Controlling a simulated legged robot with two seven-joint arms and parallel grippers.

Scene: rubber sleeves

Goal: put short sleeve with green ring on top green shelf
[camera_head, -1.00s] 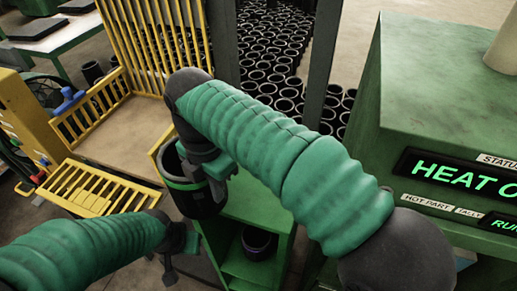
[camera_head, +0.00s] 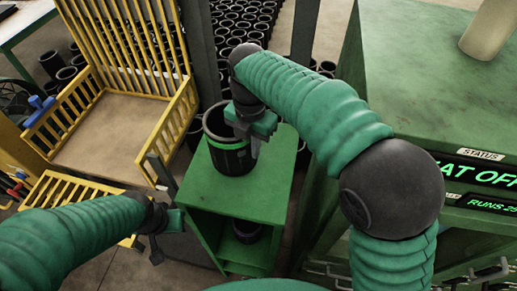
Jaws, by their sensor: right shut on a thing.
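A black sleeve with a green ring (camera_head: 229,158) is upright at the top of the green shelf (camera_head: 243,200), over its rear left part. My right gripper (camera_head: 255,140) is shut on the sleeve's right-hand rim. The sleeve's base appears to meet the shelf top, but I cannot tell whether it rests fully. Another black sleeve (camera_head: 246,230) sits in the compartment below, partly in shadow.
A yellow slatted rack (camera_head: 125,92) stands at the left. The green machine with the heat display (camera_head: 425,100) stands close on the right. Many black sleeves (camera_head: 236,28) stand on the floor behind. The front of the shelf top is bare.

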